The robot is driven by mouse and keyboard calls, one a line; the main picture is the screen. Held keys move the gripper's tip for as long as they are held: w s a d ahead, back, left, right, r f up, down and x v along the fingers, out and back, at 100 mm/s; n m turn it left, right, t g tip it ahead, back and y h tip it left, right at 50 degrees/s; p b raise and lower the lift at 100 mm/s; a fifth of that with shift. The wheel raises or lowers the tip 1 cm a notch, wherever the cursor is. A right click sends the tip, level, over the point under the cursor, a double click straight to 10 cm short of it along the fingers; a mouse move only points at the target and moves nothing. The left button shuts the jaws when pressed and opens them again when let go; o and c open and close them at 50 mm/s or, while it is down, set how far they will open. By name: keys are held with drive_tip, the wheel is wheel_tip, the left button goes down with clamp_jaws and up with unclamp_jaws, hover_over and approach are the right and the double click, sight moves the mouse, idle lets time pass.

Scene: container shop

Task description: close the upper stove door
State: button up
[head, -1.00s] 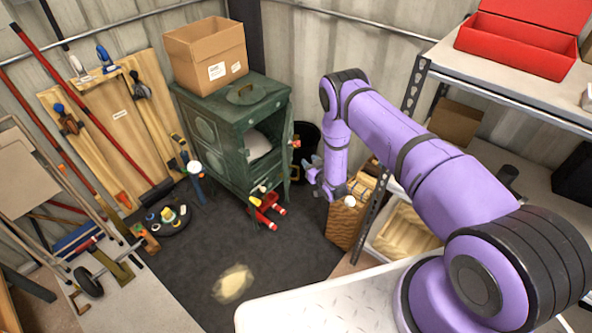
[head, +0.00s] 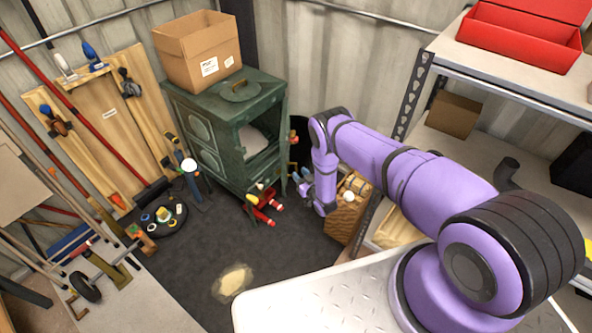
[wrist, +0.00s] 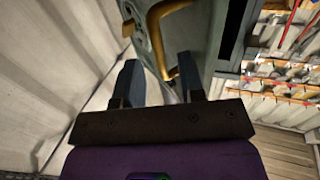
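The green stove (head: 205,128) stands at the back with its upper compartment open, and a pale thing shows inside. The upper door is hard to make out in the head view, where it seems to be swung out to the right, nearly edge-on. In the wrist view a grey-green panel (wrist: 206,38), likely this door, fills the top middle and carries a curved brass handle (wrist: 156,27). My gripper (head: 301,181) is low, right of the stove's front. In the wrist view its fingers (wrist: 159,72) are apart and empty, with the handle just beyond the tips; contact cannot be told.
A cardboard box (head: 198,60) sits on the stove. Red-handled items (head: 262,208) lie at its front foot. The dark floor mat (head: 205,265) before the stove is mostly clear.

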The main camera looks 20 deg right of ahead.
sight(296, 169)
drive_tip(key=shift+x, duration=1.8)
drive_tip(key=shift+c, duration=0.4)
clamp_jaws()
